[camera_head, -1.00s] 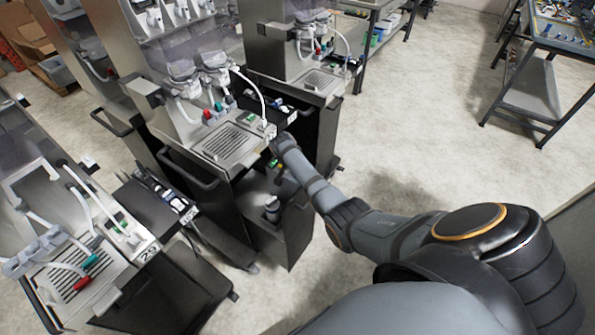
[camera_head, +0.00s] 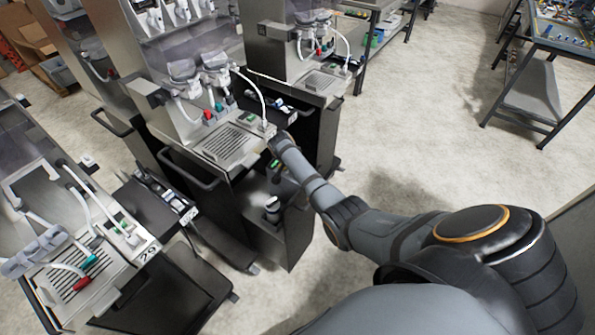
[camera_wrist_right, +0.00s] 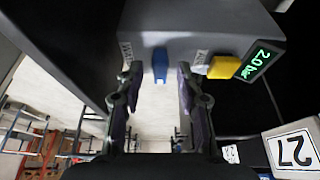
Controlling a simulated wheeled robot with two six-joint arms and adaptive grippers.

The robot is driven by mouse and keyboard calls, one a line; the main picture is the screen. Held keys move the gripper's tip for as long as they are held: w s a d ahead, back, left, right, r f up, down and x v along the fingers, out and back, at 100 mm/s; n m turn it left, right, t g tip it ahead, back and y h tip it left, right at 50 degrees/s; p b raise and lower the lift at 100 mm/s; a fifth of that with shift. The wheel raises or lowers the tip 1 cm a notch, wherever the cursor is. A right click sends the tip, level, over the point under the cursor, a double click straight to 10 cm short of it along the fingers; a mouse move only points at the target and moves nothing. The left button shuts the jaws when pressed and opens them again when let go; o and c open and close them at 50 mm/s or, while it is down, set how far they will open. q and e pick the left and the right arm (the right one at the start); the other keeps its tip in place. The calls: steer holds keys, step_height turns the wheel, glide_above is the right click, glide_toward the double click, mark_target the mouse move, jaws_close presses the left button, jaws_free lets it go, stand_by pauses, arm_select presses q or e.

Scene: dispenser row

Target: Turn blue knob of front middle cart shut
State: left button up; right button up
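The blue knob (camera_wrist_right: 160,65) shows in the right wrist view on the underside edge of a grey housing (camera_wrist_right: 205,22). It looks narrow and points along the fingers' direction. My right gripper (camera_wrist_right: 158,78) is open, with one finger on each side of the knob and a visible gap on both sides. In the head view my right arm (camera_head: 310,180) reaches to the right side of the middle cart (camera_head: 222,150); its gripper is hidden there. My left gripper is not in view.
A yellow knob (camera_wrist_right: 221,67) and a green lit display (camera_wrist_right: 258,62) sit right of the blue knob. A label reading 27 (camera_wrist_right: 294,149) is at lower right. Another cart (camera_head: 75,285) stands front left in the head view. Open floor (camera_head: 430,130) lies right.

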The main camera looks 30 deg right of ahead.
steer(key=v, duration=1.2)
stand_by(0.3)
